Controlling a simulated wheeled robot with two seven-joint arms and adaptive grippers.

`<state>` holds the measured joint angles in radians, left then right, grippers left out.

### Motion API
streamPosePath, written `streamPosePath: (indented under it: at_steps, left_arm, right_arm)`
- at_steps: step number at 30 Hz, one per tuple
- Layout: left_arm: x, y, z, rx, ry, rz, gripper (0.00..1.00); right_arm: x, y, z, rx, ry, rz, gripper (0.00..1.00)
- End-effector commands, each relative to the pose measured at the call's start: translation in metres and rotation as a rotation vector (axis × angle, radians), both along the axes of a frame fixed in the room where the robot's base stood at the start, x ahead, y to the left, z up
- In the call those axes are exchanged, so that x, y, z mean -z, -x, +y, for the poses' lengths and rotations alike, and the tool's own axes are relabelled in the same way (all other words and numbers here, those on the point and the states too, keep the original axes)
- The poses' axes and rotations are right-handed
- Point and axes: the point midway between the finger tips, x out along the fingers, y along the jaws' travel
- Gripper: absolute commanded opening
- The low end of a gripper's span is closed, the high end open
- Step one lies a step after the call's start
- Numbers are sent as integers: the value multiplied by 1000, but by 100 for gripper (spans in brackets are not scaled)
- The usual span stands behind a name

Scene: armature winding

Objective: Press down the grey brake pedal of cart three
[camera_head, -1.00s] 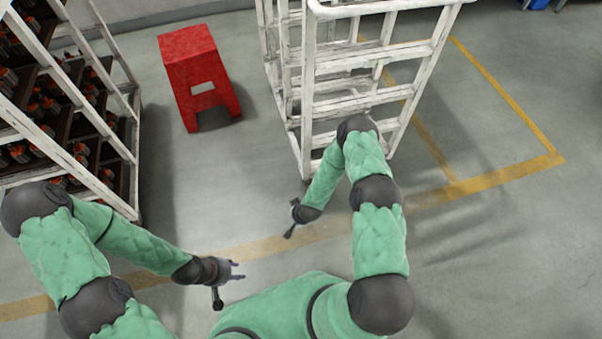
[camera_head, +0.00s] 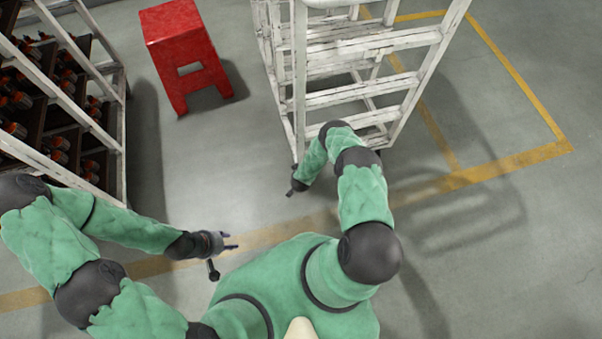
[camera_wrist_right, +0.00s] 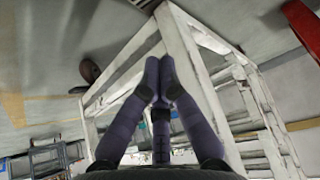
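A white-painted cart frame (camera_head: 371,97) with worn rails stands at the top centre-right in the head view. It also fills the middle of the right wrist view (camera_wrist_right: 205,85). No grey brake pedal can be made out, and no number shows on the cart. My right gripper (camera_head: 292,190) is low, near the foot of the cart's near left post. In the right wrist view its two fingers (camera_wrist_right: 159,82) lie together at the tips, with nothing seen between them, in front of the white frame. My left gripper (camera_head: 233,242) is open and empty above the floor, left of my body.
A red stool (camera_head: 181,52) stands left of the cart. A white rack (camera_head: 112,128) with dark shelves of orange-and-grey parts is at the far left. Yellow floor lines (camera_head: 508,165) run beneath the area. A brown rounded object (camera_wrist_right: 90,70) shows near the frame.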

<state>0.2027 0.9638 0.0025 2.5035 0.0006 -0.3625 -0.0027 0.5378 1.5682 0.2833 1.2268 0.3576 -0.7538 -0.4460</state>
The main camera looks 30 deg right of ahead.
Motion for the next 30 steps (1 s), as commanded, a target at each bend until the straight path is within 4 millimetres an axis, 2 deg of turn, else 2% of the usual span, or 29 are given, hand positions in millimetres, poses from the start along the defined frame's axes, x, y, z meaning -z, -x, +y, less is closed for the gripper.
streamPosePath:
  at_steps: [8,25,30]
  left_arm:
    - [5,0,0,0,0,0,40]
    - [60,0,0,0,0,0,40]
    - [70,0,0,0,0,0,40]
  right_arm:
    - [8,-4,-2,-1,-1,0,0]
    - [90,-48,-29,0,-1,-1,0]
    - [112,-42,-26,-1,-1,0,0]
